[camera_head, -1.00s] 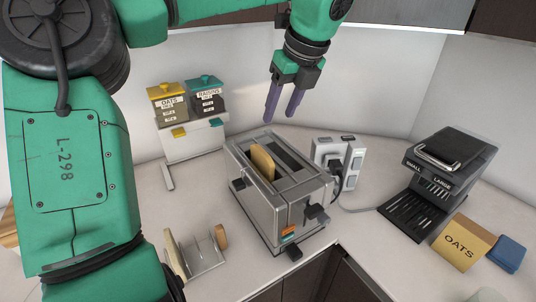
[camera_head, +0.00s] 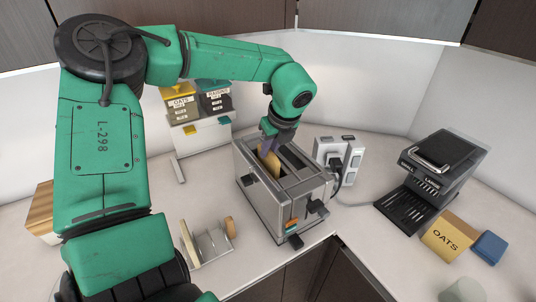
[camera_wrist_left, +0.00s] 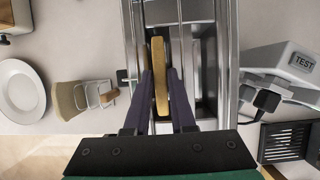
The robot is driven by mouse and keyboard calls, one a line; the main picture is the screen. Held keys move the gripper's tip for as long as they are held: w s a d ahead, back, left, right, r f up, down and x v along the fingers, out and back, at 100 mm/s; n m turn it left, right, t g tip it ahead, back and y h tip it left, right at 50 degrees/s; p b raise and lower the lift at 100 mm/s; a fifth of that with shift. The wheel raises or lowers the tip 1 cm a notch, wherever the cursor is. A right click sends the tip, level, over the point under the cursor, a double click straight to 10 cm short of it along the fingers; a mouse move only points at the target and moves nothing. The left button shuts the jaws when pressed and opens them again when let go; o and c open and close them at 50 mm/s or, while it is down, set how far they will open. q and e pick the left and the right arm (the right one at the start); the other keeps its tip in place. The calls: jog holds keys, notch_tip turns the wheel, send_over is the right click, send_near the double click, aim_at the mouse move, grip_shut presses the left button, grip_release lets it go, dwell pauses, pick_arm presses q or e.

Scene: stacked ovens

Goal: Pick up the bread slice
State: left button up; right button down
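The bread slice (camera_head: 271,162) stands upright in a slot of the metal toaster (camera_head: 283,196), its tan top edge sticking out. My left gripper (camera_head: 268,147) points down over that slot, at the bread. In the left wrist view its two dark purple fingers (camera_wrist_left: 161,92) lie on either side of the bread slice (camera_wrist_left: 159,65), very close to its faces. I cannot tell whether they touch it or a thin gap is left. The lower part of the slice is hidden in the toaster. My right gripper is not in view.
A wire rack (camera_head: 208,243) holding slices stands left of the toaster. The oats and raisins dispenser (camera_head: 203,138) is behind, a wall outlet with a plug (camera_head: 338,160) right. A black-topped machine (camera_head: 437,175) and an oats box (camera_head: 446,237) stand farther right. A white plate (camera_wrist_left: 20,90) shows in the left wrist view.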

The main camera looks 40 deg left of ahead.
pick_arm(q)
grip_shut()
jog(key=shift+r, duration=0.1)
